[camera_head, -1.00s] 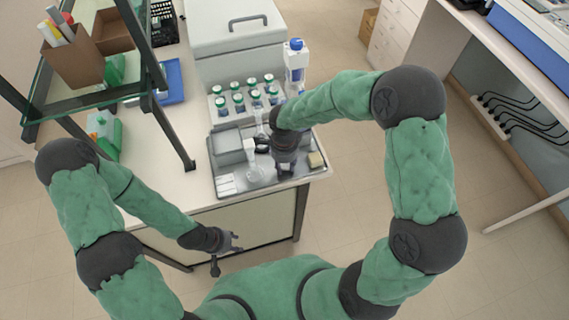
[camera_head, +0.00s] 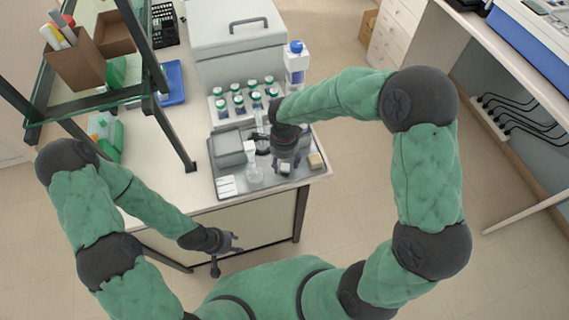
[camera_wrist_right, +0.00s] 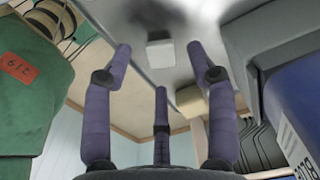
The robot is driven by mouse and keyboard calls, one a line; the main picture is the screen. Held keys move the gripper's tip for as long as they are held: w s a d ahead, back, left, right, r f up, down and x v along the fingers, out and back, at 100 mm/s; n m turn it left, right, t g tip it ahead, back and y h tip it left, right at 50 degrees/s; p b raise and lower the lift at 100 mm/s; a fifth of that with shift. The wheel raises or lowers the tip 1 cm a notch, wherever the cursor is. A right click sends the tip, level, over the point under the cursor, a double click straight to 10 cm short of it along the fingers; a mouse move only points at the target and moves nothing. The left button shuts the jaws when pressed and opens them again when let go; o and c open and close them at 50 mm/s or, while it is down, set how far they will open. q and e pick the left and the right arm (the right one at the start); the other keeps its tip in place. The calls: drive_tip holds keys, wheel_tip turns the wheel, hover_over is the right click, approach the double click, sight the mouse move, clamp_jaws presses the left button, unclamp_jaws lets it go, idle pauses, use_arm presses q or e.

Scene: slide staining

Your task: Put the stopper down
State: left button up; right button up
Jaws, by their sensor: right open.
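The stopper (camera_wrist_right: 160,53) looks like a small pale block on the grey tray (camera_wrist_right: 245,12), between the spread fingertips of my right gripper (camera_wrist_right: 158,66) in the right wrist view. In the head view the stopper (camera_head: 285,168) is a small white spot under my right gripper (camera_head: 286,158), partly covered by it. The fingers stand apart and do not appear to clasp it. A clear flask (camera_head: 254,175) stands on the tray, left of that gripper. My left gripper (camera_head: 228,244) hangs in front of the bench, fingers spread and empty.
A yellowish sponge-like block (camera_head: 316,160) lies at the tray's right. A grey box (camera_head: 228,150) and white pieces (camera_head: 226,185) are at its left. Several green-capped bottles (camera_head: 238,104) and a blue-capped bottle (camera_head: 296,65) stand behind. A glass shelf (camera_head: 95,97) rises at left.

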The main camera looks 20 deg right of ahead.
sight(284, 167)
use_arm(q)
drive_tip(key=shift+r, duration=0.35)
use_arm(e)
drive_tip(key=shift+r, duration=2.2)
